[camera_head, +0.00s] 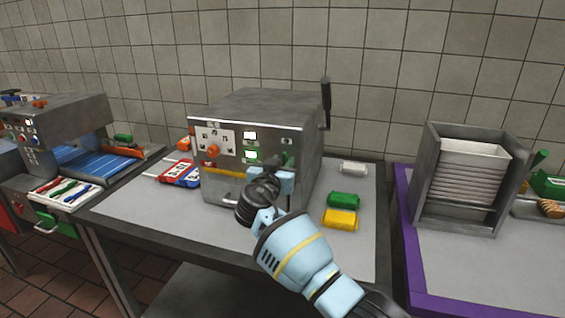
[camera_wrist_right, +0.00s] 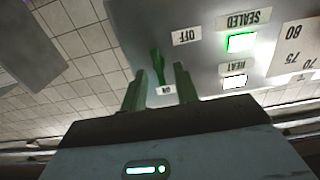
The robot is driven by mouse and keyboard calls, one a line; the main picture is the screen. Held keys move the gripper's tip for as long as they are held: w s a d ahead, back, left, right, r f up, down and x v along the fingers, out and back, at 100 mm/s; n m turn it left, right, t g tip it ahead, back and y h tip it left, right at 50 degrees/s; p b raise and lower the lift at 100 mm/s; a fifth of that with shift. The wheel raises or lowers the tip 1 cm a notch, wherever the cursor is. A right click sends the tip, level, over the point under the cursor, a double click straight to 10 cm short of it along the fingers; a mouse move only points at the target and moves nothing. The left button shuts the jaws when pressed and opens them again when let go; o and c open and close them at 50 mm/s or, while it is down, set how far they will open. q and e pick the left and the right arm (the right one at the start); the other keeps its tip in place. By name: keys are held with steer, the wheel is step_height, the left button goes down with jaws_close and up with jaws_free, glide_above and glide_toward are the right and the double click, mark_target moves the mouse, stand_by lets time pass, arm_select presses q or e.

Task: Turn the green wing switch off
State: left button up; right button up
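The green wing switch (camera_head: 287,158) is on the right part of the grey machine's front panel. In the right wrist view the switch (camera_wrist_right: 157,64) stands between my two finger tips, with an OFF label (camera_wrist_right: 187,37) and an ON label (camera_wrist_right: 165,90) near it. Its long part runs toward the ON label. My right gripper (camera_head: 284,176) is at the panel, just in front of the switch. In the right wrist view its fingers (camera_wrist_right: 159,76) are apart, one on each side of the switch, with gaps visible. My left gripper is not in view.
The grey machine (camera_head: 255,100) has a dark lever (camera_head: 326,100) on its right side. The SEALED lamp (camera_wrist_right: 240,41) glows green; the HEAT lamp (camera_wrist_right: 235,81) is white. Green (camera_head: 343,199) and yellow (camera_head: 340,219) blocks lie right of my gripper. A tray rack (camera_head: 430,170) stands farther right.

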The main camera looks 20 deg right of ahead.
steer(key=shift+w+d, duration=0.25)
steer(key=shift+w, duration=0.15)
jaws_close()
